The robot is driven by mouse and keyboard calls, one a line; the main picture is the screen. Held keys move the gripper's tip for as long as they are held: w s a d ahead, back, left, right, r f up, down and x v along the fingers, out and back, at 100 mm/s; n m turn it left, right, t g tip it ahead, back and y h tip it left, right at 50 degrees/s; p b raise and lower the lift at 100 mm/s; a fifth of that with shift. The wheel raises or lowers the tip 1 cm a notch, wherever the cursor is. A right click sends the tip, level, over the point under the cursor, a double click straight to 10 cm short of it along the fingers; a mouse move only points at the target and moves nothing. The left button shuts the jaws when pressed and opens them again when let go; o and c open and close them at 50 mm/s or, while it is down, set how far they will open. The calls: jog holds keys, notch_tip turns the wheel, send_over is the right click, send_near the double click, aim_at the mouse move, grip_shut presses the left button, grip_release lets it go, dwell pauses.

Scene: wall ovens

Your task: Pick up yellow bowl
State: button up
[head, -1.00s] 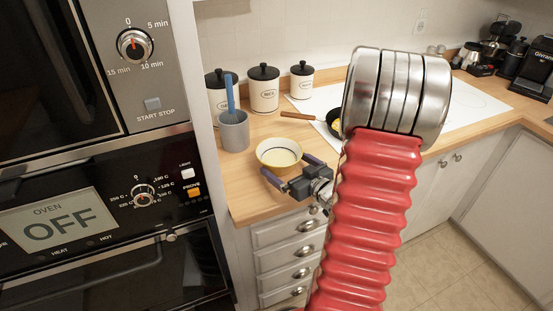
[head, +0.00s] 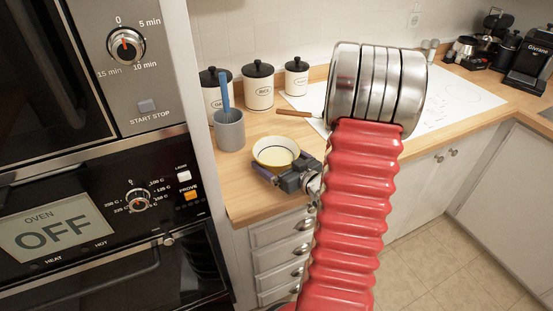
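The yellow bowl (head: 277,157), pale inside with a dark rim line, is on the wooden counter near its front edge. It looks slightly tipped, and I cannot tell whether its base touches the wood. My gripper (head: 281,168) is right up against the bowl's near side, coming from the front right. Its purple fingers are partly hidden by the bowl, so I cannot tell whether they are closed on it.
A grey cup (head: 230,132) with a blue-handled whisk (head: 225,92) stands left of the bowl. Several black-lidded canisters (head: 258,88) stand behind. A wooden-handled pan (head: 293,113) is partly hidden by my red arm. The tall oven unit (head: 120,170) bounds the left.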

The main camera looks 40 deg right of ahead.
aim_at(276, 163)
jog(key=c, duration=0.7)
jog(key=shift+c, duration=0.2)
jog(key=shift+r, duration=0.3)
notch_tip(276, 163, up, 9)
jog(key=shift+r, duration=0.2)
dwell(0.8)
dwell(0.6)
